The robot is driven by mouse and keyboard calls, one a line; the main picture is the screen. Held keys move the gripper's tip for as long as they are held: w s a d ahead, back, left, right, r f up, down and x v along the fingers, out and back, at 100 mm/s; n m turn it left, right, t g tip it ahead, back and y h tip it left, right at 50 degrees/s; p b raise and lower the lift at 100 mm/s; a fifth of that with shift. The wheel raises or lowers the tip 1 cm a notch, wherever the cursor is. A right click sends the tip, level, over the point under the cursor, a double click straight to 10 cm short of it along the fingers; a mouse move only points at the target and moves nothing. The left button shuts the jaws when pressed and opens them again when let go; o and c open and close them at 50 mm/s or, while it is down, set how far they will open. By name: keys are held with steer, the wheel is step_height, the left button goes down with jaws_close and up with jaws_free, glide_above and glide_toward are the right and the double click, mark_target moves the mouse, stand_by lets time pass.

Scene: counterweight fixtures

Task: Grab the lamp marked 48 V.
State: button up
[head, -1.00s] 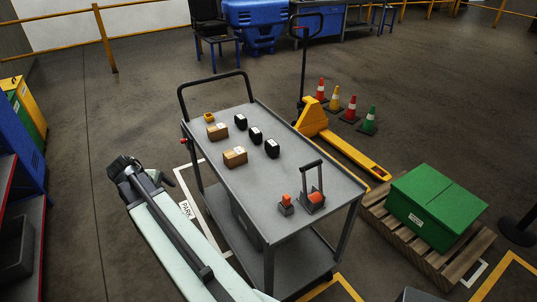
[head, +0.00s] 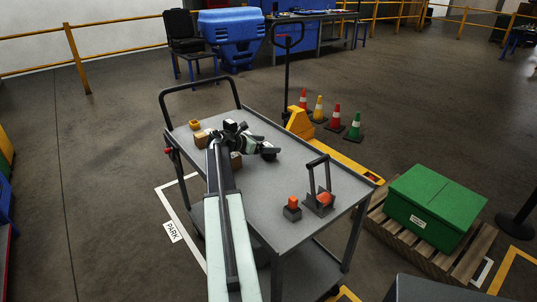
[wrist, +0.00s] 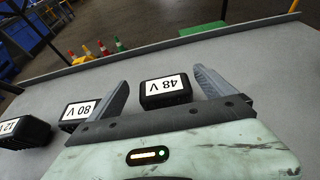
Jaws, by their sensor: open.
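The lamp marked 48 V (wrist: 165,90) is a small black block with a white label, upside down in the wrist view. It sits on the grey cart top between the spread fingers of my gripper (wrist: 160,77), nearer the right finger. My gripper is open and holds nothing. I cannot tell whether its fingers reach down around the lamp. Left of it stand similar black blocks, marked 80 V (wrist: 81,112) and 12 V (wrist: 22,131). In the head view my gripper (head: 252,142) is over the cart's middle and hides part of the row; labels are unreadable there.
The cart (head: 290,165) has a raised rim and black handle. Cones and a green crate (head: 436,205) are beyond.

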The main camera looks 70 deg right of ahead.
steer(key=b+x, duration=0.2)
steer(key=x, duration=0.3)
steer(key=shift+s+f, duration=0.2)
steer(key=shift+s, duration=0.05)
steer(key=shift+a+r, duration=0.1)
steer(key=shift+c, duration=0.3)
